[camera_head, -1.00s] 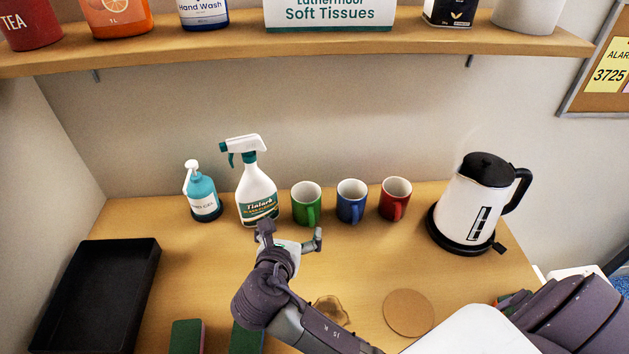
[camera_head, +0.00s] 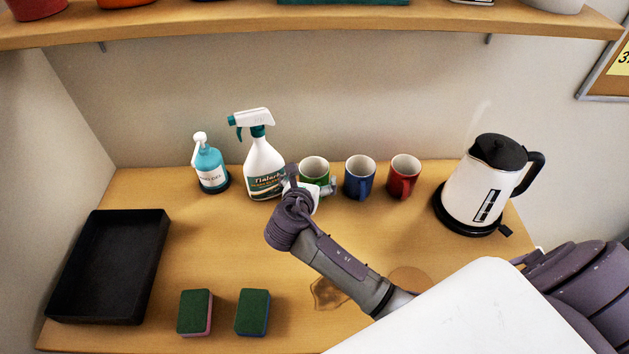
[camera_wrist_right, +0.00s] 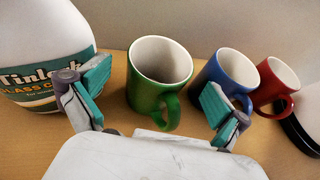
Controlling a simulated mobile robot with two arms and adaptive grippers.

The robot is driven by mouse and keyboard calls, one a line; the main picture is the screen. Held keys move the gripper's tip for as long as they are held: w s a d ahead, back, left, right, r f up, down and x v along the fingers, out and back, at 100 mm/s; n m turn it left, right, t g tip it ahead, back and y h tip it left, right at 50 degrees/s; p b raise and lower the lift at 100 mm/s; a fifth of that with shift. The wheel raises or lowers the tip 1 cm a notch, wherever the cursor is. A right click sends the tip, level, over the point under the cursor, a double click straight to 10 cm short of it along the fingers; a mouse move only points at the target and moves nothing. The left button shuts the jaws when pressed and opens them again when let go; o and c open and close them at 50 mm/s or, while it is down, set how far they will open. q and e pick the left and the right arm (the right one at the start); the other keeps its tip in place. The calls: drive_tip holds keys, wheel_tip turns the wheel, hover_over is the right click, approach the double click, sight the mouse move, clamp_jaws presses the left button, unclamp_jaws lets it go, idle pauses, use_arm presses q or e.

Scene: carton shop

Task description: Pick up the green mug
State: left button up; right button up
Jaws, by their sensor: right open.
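The green mug (camera_head: 314,168) stands upright on the wooden counter, between the spray bottle and the blue mug. My right gripper hides its lower part in the head view. In the right wrist view the green mug (camera_wrist_right: 158,75) shows its white inside and its handle pointing toward me. My right gripper (camera_wrist_right: 152,100) is open, with one finger on either side of the mug's front. It also shows in the head view (camera_head: 312,187). No grip on the mug shows. My left gripper is not in view.
The spray bottle (camera_head: 264,165) is close on the left. The blue mug (camera_head: 359,178) and red mug (camera_head: 404,177) stand to the right, then a kettle (camera_head: 482,188). A black tray (camera_head: 62,310), two sponges (camera_head: 195,312) and a brown spill (camera_head: 328,293) are nearer.

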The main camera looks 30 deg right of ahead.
sight(317, 164)
drive_tip(key=shift+x, duration=2)
drive_tip(key=shift+a, duration=0.1)
drive_tip(key=c, duration=1.2)
drive_tip(key=shift+c, duration=0.5)
